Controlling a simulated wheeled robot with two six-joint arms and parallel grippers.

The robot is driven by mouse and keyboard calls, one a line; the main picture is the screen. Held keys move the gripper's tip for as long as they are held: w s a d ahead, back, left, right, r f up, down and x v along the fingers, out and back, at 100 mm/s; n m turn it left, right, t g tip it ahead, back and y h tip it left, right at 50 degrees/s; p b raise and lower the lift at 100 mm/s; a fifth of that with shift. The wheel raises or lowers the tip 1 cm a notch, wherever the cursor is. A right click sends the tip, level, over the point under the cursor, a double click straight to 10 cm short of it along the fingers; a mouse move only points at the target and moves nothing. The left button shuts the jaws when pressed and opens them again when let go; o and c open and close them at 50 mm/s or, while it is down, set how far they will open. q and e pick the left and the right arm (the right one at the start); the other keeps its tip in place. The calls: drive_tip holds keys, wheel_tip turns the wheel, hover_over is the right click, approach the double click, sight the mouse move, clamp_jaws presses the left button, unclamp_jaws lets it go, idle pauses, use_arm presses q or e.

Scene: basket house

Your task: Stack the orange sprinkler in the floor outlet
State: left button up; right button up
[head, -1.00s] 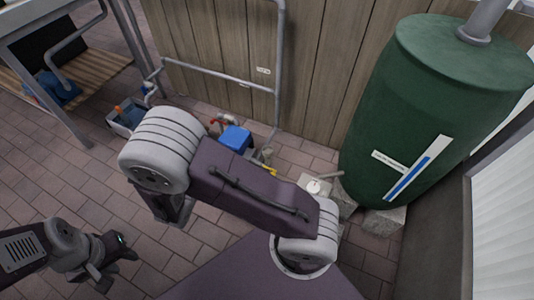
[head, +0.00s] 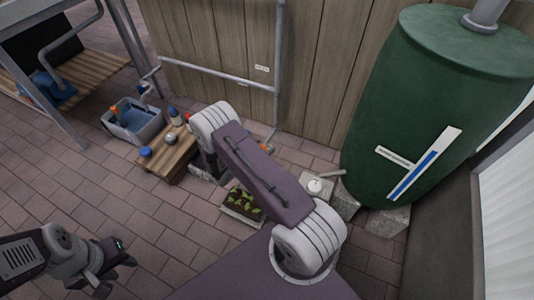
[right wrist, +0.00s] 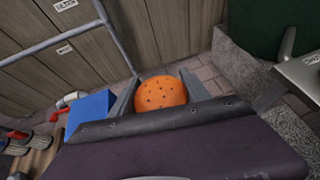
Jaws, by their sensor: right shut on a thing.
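The orange sprinkler (right wrist: 160,94), a round dome with dark holes, sits between the two fingers of my right gripper (right wrist: 160,82) in the right wrist view, and the gripper is shut on it. In the head view my right arm hides most of that gripper. My left gripper (head: 118,264) is at the lower left of the head view, over bare paving, open and empty. I cannot make out the floor outlet in either view.
A blue box (right wrist: 88,112) is left of my right gripper. A wooden crate (head: 166,158) with bottles, a grey tub (head: 146,130), a plant tray (head: 240,210) and a green barrel (head: 420,110) on stone blocks (head: 385,220) stand around. Paving at left is clear.

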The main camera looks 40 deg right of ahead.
drive_tip(key=w+d+f+b, duration=0.2)
drive_tip(key=d, duration=0.1)
drive_tip(key=w+d+f+b, duration=0.2)
drive_tip(key=d+b, duration=0.1)
drive_tip(key=w+d+f+b, duration=0.2)
drive_tip(key=f+b, duration=0.1)
drive_tip(key=shift+w+d, duration=0.2)
drive_tip(key=shift+d, duration=0.2)
drive_tip(key=shift+w+d+f+b, duration=0.1)
drive_tip(key=shift+f+b, duration=0.55)
drive_tip(key=shift+f, duration=0.1)
drive_tip(key=shift+w+d+f+b, duration=0.1)
drive_tip(key=shift+d+f+b, duration=0.05)
drive_tip(key=shift+f+b, duration=0.55)
drive_tip(key=shift+w+d+f+b, duration=0.1)
drive_tip(key=shift+f+b, duration=0.45)
drive_tip(key=shift+f, duration=0.3)
drive_tip(key=o, duration=1.4)
